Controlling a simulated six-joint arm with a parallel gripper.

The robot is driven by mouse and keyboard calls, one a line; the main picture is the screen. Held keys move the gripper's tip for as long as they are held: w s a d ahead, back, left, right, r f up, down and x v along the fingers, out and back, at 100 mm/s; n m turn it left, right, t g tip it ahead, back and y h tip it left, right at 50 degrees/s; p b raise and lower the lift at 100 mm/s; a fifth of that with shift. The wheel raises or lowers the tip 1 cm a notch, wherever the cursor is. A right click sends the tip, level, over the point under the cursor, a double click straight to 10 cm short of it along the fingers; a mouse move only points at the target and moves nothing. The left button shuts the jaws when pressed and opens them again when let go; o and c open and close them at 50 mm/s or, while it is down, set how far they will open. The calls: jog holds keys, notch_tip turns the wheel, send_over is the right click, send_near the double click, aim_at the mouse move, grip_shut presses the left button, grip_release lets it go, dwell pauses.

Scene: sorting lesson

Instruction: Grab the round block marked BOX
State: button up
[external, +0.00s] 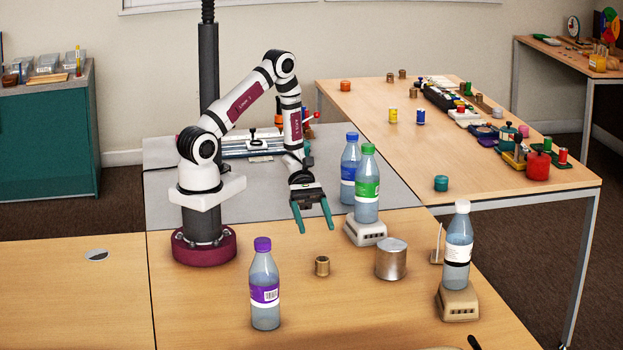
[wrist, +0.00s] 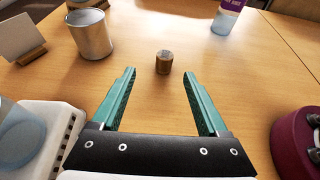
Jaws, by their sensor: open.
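A small brown round block (external: 322,266) stands upright on the near table. In the wrist view the same block (wrist: 164,62) lies ahead of the jaws, roughly centred between the fingertips. No BOX marking can be read on it. My gripper (external: 316,231) is open and empty, pointing down and above the table, with teal fingers spread apart. In the wrist view, my gripper (wrist: 160,75) shows both fingers, with nothing held between them. A larger silver metal cylinder (external: 391,259) stands right of the small block; it shows at upper left in the wrist view (wrist: 91,34).
A purple-capped bottle (external: 264,285) stands left of the block. Green-capped (external: 367,185) and white-capped (external: 458,245) bottles stand on bases to the right; a blue bottle (external: 349,170) is behind. Several coloured round blocks, including a teal one (external: 441,183), are on the right table.

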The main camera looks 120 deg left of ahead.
aim_at(324, 267)
jog(key=x, duration=1)
jog(key=s+x, duration=0.1)
jog(key=x, duration=0.4)
jog(key=shift+d+f, duration=0.3)
jog(key=shift+d, duration=0.1)
grip_shut()
